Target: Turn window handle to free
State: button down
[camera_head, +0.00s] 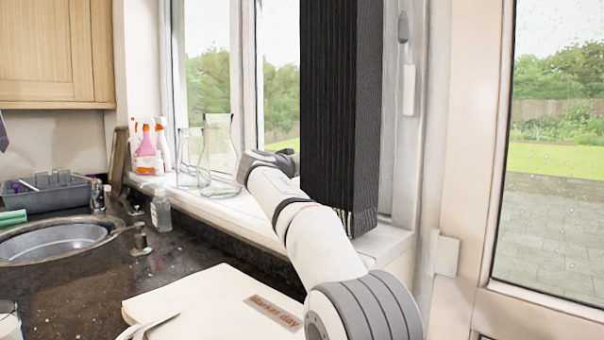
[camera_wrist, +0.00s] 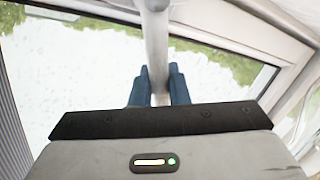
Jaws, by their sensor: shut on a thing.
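In the wrist view the window handle (camera_wrist: 156,40) is a pale grey bar. It runs down from the window frame at the top of the picture and passes between my two dark blue fingers. My gripper (camera_wrist: 158,72) is shut on it, with a finger on each side. The handle's lower end is hidden behind the gripper body. In the head view my arm reaches over the sill toward the window (camera_head: 280,85). My fingers and the gripped handle cannot be made out there, with the black curtain close by.
The black curtain (camera_head: 340,100) hangs just right of my wrist. Glass vessels (camera_head: 218,150) and spray bottles (camera_head: 150,148) stand on the sill (camera_head: 205,203) to the left. A sink (camera_head: 60,240) and a book (camera_head: 215,305) are on the dark worktop. A glazed door (camera_head: 550,190) is at right.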

jog(key=shift+f, duration=0.15)
jog(key=c, duration=1.4)
grip_release()
jog(key=v, duration=0.7)
jog(key=shift+s+b, duration=0.35)
jog(key=shift+a, duration=0.1)
jog(key=shift+c, duration=0.2)
